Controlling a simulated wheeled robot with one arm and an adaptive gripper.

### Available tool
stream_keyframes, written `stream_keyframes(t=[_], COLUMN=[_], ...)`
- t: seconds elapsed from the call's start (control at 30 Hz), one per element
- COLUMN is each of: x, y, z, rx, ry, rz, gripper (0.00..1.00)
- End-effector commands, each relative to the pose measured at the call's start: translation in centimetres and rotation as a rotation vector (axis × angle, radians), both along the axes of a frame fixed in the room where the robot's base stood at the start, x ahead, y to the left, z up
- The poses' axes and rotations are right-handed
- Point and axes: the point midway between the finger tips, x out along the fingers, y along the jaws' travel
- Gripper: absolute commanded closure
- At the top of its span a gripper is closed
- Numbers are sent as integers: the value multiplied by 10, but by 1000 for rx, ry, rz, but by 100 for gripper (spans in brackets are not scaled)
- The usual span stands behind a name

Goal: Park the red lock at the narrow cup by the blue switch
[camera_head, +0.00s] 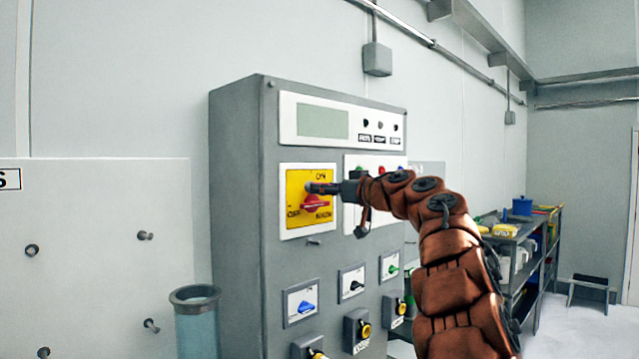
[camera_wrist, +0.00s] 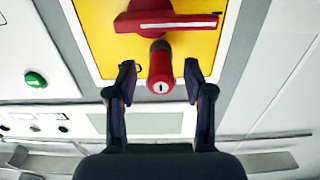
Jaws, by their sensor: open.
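The red lock (camera_wrist: 161,68) is a small cylinder with a keyhole in its end. It sits at the red rotary handle (camera_wrist: 168,22) on the yellow switch plate (camera_wrist: 105,38). My gripper (camera_wrist: 160,80) is open, with one finger on each side of the lock, and a gap shows on both sides. In the head view my gripper (camera_head: 322,188) is at the yellow plate (camera_head: 296,181) and hides the lock; the red handle (camera_head: 315,204) shows just below. The blue switch (camera_head: 306,307) is low on the cabinet. A tall, translucent bluish cup (camera_head: 196,325) with a grey rim stands left of it.
The grey control cabinet (camera_head: 240,200) carries a display (camera_head: 322,121), buttons, a black switch (camera_head: 355,284), a green switch (camera_head: 393,268) and yellow-centred knobs below. A white panel (camera_head: 90,250) with pegs is at left. A shelf (camera_head: 510,262) with goods stands at far right.

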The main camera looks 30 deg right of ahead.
Motion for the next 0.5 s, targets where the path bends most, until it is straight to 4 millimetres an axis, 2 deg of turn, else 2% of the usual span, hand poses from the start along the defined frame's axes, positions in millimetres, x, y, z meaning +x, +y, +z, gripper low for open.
stream_keyframes(t=[0.03, 0.2, 0.5], x=[5, 13, 14], y=[2, 4, 4], z=[6, 4, 1], rx=[2, 1, -1], ry=[1, 0, 0], rz=[2, 2, 2], gripper=[48, 48, 48])
